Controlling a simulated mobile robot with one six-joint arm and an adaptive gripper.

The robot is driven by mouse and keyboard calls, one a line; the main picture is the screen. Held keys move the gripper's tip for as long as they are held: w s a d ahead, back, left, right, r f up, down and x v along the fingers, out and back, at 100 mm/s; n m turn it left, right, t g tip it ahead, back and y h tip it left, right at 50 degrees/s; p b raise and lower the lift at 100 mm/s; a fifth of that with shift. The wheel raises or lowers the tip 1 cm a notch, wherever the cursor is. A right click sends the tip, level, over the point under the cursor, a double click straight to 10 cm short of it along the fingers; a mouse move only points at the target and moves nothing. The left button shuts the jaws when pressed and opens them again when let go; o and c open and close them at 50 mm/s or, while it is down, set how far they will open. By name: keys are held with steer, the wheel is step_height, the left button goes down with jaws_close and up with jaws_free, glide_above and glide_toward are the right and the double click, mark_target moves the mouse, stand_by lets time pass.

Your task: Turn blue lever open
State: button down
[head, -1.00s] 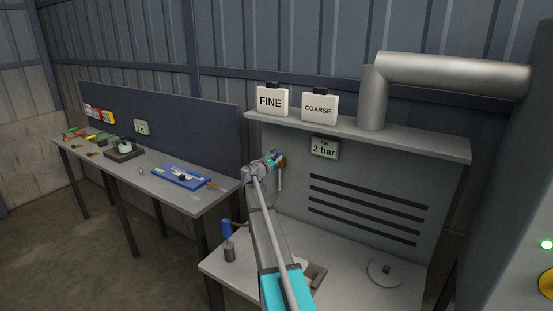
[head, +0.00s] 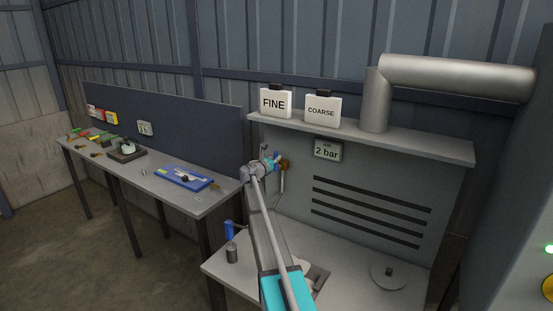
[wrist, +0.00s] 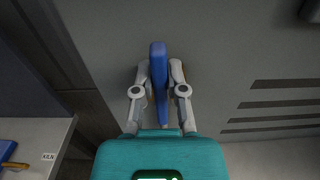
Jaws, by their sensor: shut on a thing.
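The blue lever (wrist: 158,75) stands out in the middle of the wrist view, in front of the grey back panel. My gripper (wrist: 157,75) has a finger on each side of it and is shut on it. In the head view my gripper (head: 272,163) is at the left part of the back panel, next to a brass-coloured fitting (head: 284,165). The lever is small there and partly hidden by my arm.
A shelf (head: 420,145) above the panel carries FINE (head: 275,102) and COARSE (head: 322,110) boxes and a grey pipe (head: 450,78). A blue-handled tool (head: 229,230) stands on the bench. A side table (head: 150,183) is left.

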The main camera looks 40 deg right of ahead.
steer(key=c, duration=0.7)
jaws_free()
steer(key=shift+w, duration=0.4)
steer(key=shift+s, duration=0.15)
steer(key=shift+s+a, duration=0.1)
steer(key=v, duration=1.1)
steer(key=shift+s+a, duration=0.15)
steer(key=shift+a, duration=0.2)
